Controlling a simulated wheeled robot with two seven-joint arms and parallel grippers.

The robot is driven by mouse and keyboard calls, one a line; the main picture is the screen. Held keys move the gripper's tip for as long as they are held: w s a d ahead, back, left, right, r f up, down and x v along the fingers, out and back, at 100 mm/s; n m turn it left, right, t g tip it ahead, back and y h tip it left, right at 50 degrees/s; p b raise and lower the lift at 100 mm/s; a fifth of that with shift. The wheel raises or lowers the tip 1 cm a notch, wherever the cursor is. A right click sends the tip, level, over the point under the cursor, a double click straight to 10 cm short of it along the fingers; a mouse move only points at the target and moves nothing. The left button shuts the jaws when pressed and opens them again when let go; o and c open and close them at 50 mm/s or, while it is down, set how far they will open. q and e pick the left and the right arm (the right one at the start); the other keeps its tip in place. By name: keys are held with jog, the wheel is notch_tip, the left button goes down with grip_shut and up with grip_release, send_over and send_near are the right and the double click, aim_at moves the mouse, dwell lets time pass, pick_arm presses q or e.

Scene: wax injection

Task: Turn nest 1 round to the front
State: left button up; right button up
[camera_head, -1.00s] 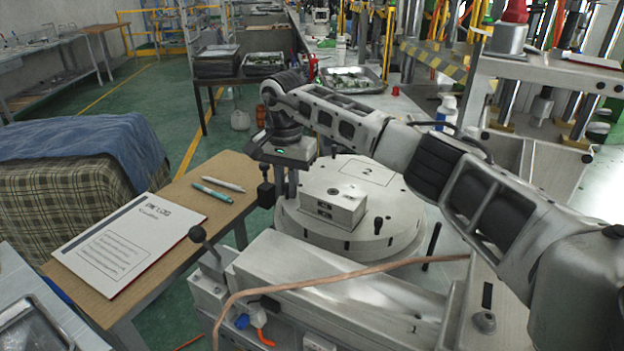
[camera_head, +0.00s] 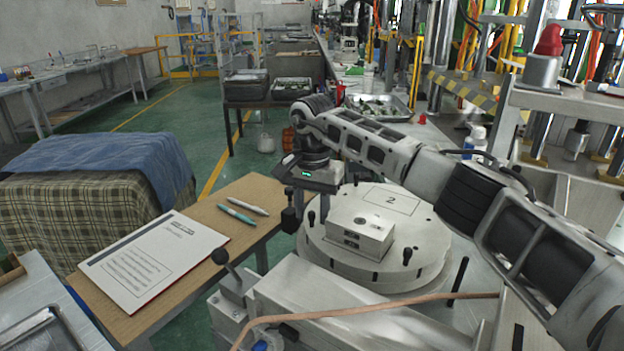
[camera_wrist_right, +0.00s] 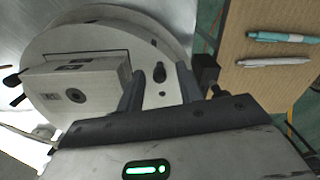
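The round pale metal turntable (camera_head: 330,262) carries a rectangular metal block (camera_head: 360,238) on its near side. The figure 2 is marked on a plate (camera_head: 392,200) behind the block; I see no figure 1. Short black pegs stand around the turntable's edge. My right gripper (camera_head: 310,200) points down at the turntable's left edge. In the right wrist view its two fingers (camera_wrist_right: 160,88) are apart, with a black peg (camera_wrist_right: 159,72) showing in the gap between them; I cannot tell whether they touch it. The block (camera_wrist_right: 75,85) is beside the fingers. My left gripper is not in view.
A black block-shaped part (camera_head: 289,220) is close beside the gripper. A wooden side table (camera_head: 250,190) holds pens and a printed sheet (camera_head: 155,258). A black-knobbed lever (camera_head: 221,257) and a copper-coloured tube (camera_head: 370,310) are in front of the turntable.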

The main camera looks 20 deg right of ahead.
notch_tip(320, 180, up, 15)
jog(key=shift+b, duration=0.4)
jog(key=shift+s, duration=0.1)
